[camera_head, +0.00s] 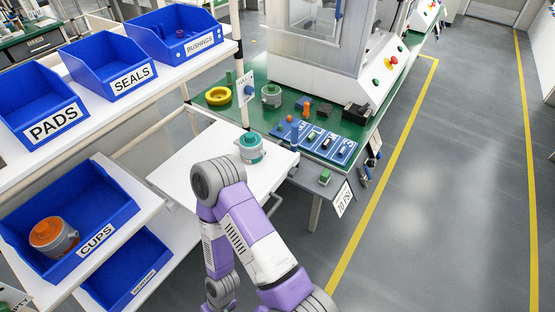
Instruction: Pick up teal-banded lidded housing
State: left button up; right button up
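A lidded housing with a teal band (250,149) stands upright on a white shelf board (180,172) in the middle of the head view. It has a pale top and stands just beyond the bent joint of my purple-and-white arm. That arm rises from the lower right, bends, and runs back down to the bottom edge. Neither gripper shows in the view, so whether they are open or shut is hidden. No gripper is seen touching the housing.
Blue bins line the left racks; the CUPS bin (105,190) holds an orange-topped housing (53,236). Behind, a green bench (232,118) carries a press (325,45), a yellow ring (218,96), a grey housing (271,96) and blue trays. Open floor lies right.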

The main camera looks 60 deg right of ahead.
aim_at(251, 144)
jog(key=z, duration=0.2)
jog(key=k, duration=0.25)
jog(key=u, duration=0.8)
jog(key=i, duration=0.6)
jog(key=z, duration=2.6)
jog(key=i, duration=0.5)
